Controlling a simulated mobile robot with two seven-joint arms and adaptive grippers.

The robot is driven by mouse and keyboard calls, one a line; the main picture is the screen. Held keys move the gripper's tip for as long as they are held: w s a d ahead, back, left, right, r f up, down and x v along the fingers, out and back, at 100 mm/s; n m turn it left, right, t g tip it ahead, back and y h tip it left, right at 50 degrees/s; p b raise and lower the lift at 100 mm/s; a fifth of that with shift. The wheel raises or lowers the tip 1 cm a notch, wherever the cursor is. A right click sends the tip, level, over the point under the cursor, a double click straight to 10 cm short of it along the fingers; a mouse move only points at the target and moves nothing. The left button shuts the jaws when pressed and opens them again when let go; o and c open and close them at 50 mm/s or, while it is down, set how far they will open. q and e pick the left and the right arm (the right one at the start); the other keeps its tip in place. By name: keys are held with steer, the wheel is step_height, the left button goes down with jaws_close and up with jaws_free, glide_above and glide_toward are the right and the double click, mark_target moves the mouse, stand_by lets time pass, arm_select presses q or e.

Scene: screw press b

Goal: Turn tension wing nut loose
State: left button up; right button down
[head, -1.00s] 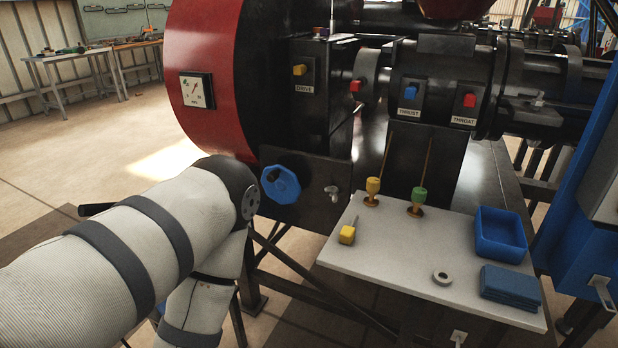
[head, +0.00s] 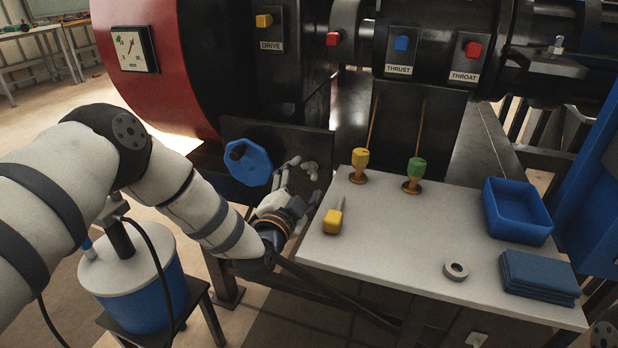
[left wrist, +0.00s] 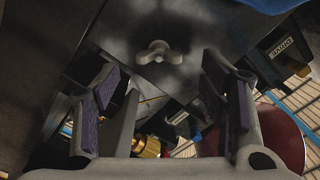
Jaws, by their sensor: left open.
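The tension wing nut (head: 310,167) is a small grey two-winged nut on the dark panel, right of the blue octagonal knob (head: 246,162). In the left wrist view the wing nut (left wrist: 157,52) shows whole, ahead of my fingers, with its wings spread sideways. My left gripper (head: 301,183) is in front of and just below the panel, close to the nut. In the left wrist view the left gripper (left wrist: 163,100) has its two padded fingers wide apart, with nothing between them and the nut beyond the tips. My right gripper is not in view.
A pale shelf (head: 395,253) lies just right of my left gripper. It bears a yellow-handled tool (head: 332,220), a grey ring (head: 455,271), a blue tray (head: 518,232) and folded blue cloths (head: 539,277). A blue drum (head: 140,290) stands on a stool at lower left.

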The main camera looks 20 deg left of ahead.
mark_target(309, 173)
arm_select(q)
steer(key=w, duration=0.3)
steer(key=shift+w+d, duration=0.1)
steer(key=shift+w, duration=0.15)
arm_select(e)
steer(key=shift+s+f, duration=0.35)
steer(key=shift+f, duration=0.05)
arm_select(q)
steer(key=c, duration=1.2)
steer(key=shift+o, duration=0.2)
